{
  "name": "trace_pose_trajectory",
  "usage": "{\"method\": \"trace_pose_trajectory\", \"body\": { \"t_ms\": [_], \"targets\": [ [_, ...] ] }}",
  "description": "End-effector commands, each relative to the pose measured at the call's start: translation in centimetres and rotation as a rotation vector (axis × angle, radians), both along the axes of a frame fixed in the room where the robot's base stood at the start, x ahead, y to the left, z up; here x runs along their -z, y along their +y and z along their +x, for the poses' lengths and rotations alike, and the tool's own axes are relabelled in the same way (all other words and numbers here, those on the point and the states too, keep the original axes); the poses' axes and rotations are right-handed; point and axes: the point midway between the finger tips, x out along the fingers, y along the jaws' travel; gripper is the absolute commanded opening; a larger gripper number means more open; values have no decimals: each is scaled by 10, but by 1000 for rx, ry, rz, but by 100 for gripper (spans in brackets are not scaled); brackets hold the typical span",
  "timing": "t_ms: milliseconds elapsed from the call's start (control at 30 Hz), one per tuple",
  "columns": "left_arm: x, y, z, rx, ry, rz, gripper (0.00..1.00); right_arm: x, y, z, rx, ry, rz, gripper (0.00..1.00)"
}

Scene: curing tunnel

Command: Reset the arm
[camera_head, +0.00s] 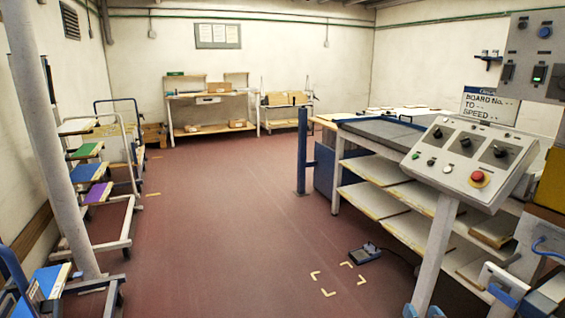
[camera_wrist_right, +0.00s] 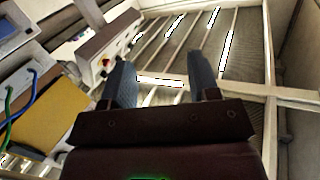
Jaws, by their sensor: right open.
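My right gripper (camera_wrist_right: 162,78) is open, with two blue fingers spread apart and nothing between them. In the head view, white and blue parts of my right arm show at the lower right corner, partly cut off, below the control panel (camera_head: 474,160). The wrist view looks past the fingers at a pale frame with slats and bright strips (camera_wrist_right: 180,40). The control panel with a red button also shows in the wrist view (camera_wrist_right: 108,48), left of the fingers.
A long bench with shelves (camera_head: 388,200) stands at the right, close to my right arm. A foot pedal (camera_head: 365,253) lies on the floor near yellow corner marks. A rack with coloured boards (camera_head: 88,150) stands at the left. The red floor in the middle is clear.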

Motion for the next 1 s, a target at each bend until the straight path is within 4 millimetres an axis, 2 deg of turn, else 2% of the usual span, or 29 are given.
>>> {"method": "trace_pose_trajectory", "body": {
  "t_ms": [33, 400, 567, 700, 833, 1000],
  "targets": [
    [-6, 0, 1, 0, -8, 0, 0, 3, 6, -21, -17, 38, -45, 55],
    [-26, -4, 8, -10, -38, -12, 0, 43, 47, -167, -111, 271, -229, 55],
    [-32, -5, 8, -15, -40, -17, 0, 61, 58, -231, -137, 361, -225, 55],
    [-37, -4, 6, -17, -41, -16, 0, 82, 57, -279, -140, 450, -212, 55],
    [-38, -3, 2, -18, -37, -14, 0, 93, 51, -305, -129, 500, -209, 55],
    [-39, -2, 2, -15, -38, -11, 0, 97, 49, -315, -124, 519, -207, 55]
  ]
}}
